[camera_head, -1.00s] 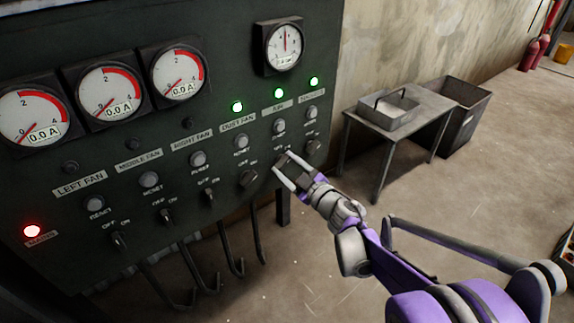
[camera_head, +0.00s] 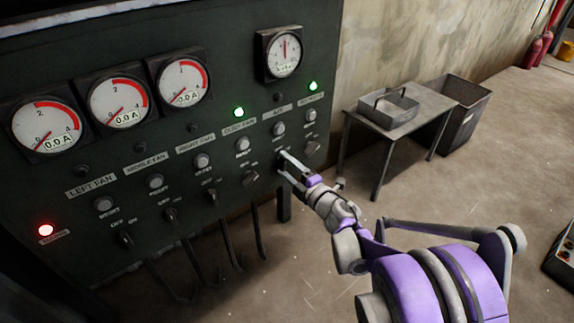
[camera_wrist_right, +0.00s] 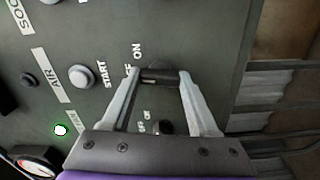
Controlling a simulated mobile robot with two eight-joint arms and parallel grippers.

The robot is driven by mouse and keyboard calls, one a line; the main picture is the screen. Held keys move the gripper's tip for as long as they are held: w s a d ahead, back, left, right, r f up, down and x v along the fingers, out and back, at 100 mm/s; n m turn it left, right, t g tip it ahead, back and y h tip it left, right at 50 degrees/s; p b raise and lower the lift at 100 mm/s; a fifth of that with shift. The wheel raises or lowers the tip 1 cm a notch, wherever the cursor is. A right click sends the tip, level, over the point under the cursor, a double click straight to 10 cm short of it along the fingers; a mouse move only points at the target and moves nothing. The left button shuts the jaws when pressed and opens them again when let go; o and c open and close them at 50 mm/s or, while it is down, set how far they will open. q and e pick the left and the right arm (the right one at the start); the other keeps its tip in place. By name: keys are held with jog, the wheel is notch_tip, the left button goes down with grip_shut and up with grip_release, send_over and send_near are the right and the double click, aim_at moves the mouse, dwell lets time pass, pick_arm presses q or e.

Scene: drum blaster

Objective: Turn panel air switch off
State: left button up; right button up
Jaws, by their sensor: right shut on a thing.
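The dark control panel (camera_head: 225,75) stands on the left of the head view. The air switch (camera_wrist_right: 160,76) is a small dark knob in the bottom row, below the "AIR" label (camera_wrist_right: 51,76) and a grey start button (camera_wrist_right: 82,77). My right gripper (camera_head: 283,156) is at this knob. In the right wrist view its two light fingers (camera_wrist_right: 160,79) are shut on the knob, one on each side. In the head view the fingers largely cover the knob. The air lamp (camera_head: 279,97) is dark. My left gripper is in no view.
Neighbouring switches, the dust fan one (camera_head: 250,178) and the rightmost one (camera_head: 311,148), sit close on either side. Green lamps (camera_head: 239,112) glow on both these columns. A red mains lamp (camera_head: 46,230) glows at lower left. A metal table (camera_head: 425,112) stands right of the panel.

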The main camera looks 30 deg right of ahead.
jog(key=shift+n, duration=0.8)
jog(key=o, duration=1.4)
jog(key=s, duration=0.5)
jog(key=s+p, duration=0.1)
jog(key=s, duration=0.5)
jog(key=shift+d, duration=0.2)
